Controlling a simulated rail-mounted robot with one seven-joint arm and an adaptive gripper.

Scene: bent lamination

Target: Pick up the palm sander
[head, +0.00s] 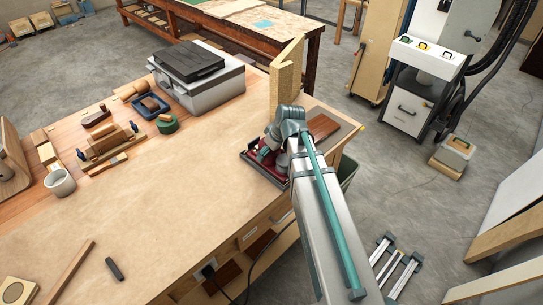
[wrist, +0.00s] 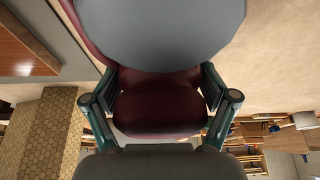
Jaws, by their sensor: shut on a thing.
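The palm sander (wrist: 160,108) is a maroon body with a broad grey round part, filling the middle of the wrist view. My gripper (wrist: 160,88) has one green finger on each side of the maroon body and is shut on it. In the head view, my gripper (head: 268,148) is at the bench's right part, with maroon of the sander (head: 267,157) showing under it. A dark-edged flat piece (head: 266,177) shows just beneath. My arm hides much of the sander there, and I cannot tell whether it touches the surface.
A tan upright block (head: 287,75) stands close behind my gripper. A reddish-brown wood piece (head: 322,126) on a grey mat lies close to the right. A grey case (head: 200,85) stands at the back. The bench (head: 160,200) is clear to the left of my gripper.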

